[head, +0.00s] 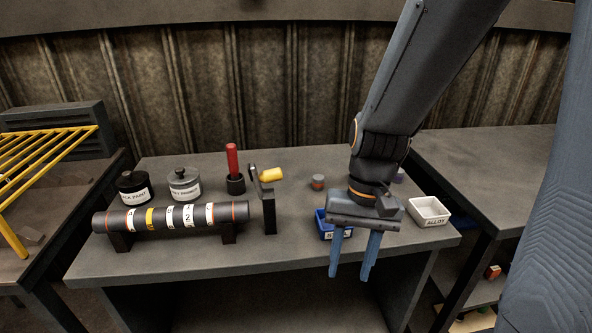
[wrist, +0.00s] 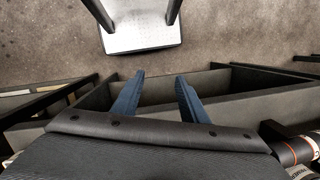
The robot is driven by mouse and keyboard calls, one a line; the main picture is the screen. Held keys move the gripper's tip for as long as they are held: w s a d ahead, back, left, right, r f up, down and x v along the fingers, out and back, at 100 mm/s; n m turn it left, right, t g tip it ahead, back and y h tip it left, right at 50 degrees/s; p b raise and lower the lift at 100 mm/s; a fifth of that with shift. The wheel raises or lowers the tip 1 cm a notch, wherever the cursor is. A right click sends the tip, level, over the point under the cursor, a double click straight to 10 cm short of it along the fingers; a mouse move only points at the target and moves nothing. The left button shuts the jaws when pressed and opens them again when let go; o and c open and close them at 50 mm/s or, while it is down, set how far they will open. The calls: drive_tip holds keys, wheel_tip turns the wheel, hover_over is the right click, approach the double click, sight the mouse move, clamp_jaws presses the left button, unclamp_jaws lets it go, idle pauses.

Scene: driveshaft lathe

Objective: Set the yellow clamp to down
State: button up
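The yellow clamp (head: 271,174) is a yellow handle on a dark upright post, on the table to the right of the red-handled tool. Its handle sticks out to the right near the post's top. My gripper (head: 352,274) hangs at the table's front edge, to the right of the clamp and nearer the camera, apart from it. Its two blue fingers are spread with nothing between them. The wrist view shows the open fingers (wrist: 156,100) over the table's front edge and the floor; the clamp is not seen there.
A dark shaft (head: 170,217) with numbered bands lies on supports at the left. Two labelled jars (head: 184,185) and a red-handled tool (head: 232,162) stand behind it. A blue bin (head: 325,228) is behind my gripper; a white bin (head: 428,211) is to its right.

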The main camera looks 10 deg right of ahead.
drive_tip(key=w+a+r+m+g+y, duration=0.1)
drive_tip(key=a+m+g+y, duration=0.1)
drive_tip(key=a+m+y, duration=0.3)
drive_tip(key=m+t+y+b, duration=0.2)
drive_tip(key=m+t+y, duration=0.2)
drive_tip(key=m+y, duration=0.65)
approach(277, 180)
drive_tip(key=w+a, duration=0.1)
drive_tip(key=a, duration=0.1)
drive_tip(key=shift+y, duration=0.45)
drive_tip(key=a, duration=0.4)
drive_tip(key=a+p, duration=0.1)
drive_tip(key=a, duration=0.3)
drive_tip(key=shift+w+p, duration=0.2)
drive_tip(key=shift+p, duration=0.1)
drive_tip(key=shift+c, duration=0.5)
drive_tip(key=shift+r, duration=0.1)
clamp_jaws()
